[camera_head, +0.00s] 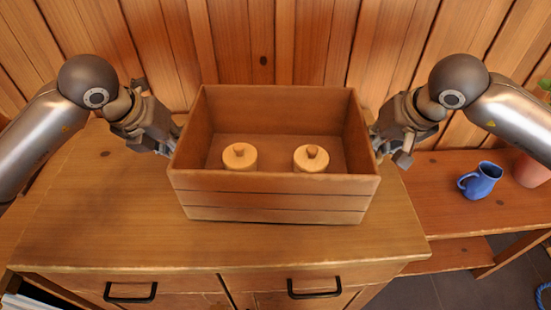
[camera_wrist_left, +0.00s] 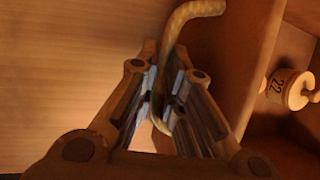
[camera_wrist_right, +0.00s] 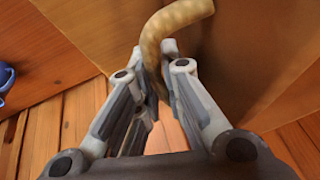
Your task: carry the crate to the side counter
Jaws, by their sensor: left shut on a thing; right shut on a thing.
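The wooden crate (camera_head: 275,205) is over the middle of the wooden counter (camera_head: 100,235) in the head view, upright. I cannot tell if its base touches the counter. My left gripper (camera_head: 173,140) is shut on the rope handle (camera_wrist_left: 185,30) at the crate's left end. My right gripper (camera_head: 377,143) is shut on the rope handle (camera_wrist_right: 172,32) at its right end. A lower side counter (camera_head: 440,215) stands to the right.
A blue jug (camera_head: 482,181) and a terracotta pot (camera_head: 530,170) stand on the side counter's right part; its left part looks clear. A plank wall (camera_head: 290,40) runs behind. Black drawer handles (camera_head: 314,290) show on the counter's front.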

